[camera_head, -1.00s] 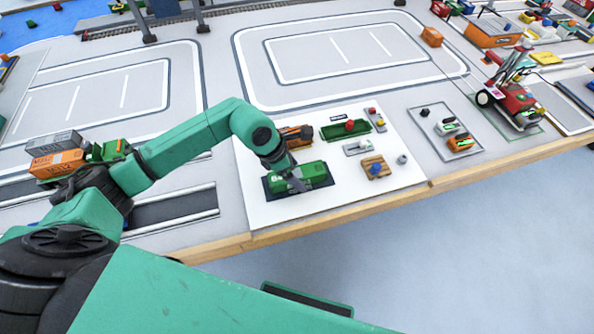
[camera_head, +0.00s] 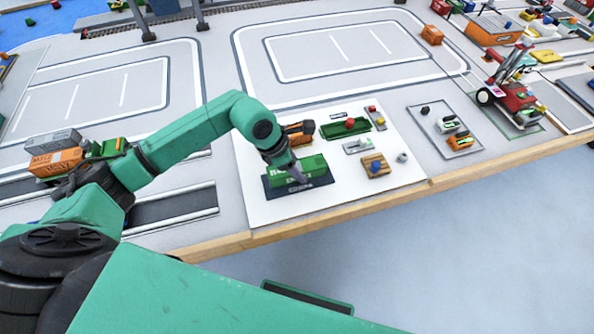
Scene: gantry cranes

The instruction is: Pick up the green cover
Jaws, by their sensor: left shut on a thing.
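The green cover (camera_head: 313,166) is a box-shaped piece near the front of the white board, over a dark base (camera_head: 322,181) with pale lettering on its front. My left gripper (camera_head: 297,178) reaches down over the middle of the cover and is shut on it. The cover appears slightly raised above the base; the exact gap is hard to tell. The wrist and fingers hide part of the cover. My right gripper is not in view.
On the white board (camera_head: 262,210) stand an orange and black toy vehicle (camera_head: 306,131), a green tray (camera_head: 335,131), a wooden block (camera_head: 376,170) and small parts. A grey plate (camera_head: 462,149) with small vehicles lies to the right. The table's wooden edge (camera_head: 340,217) is close in front.

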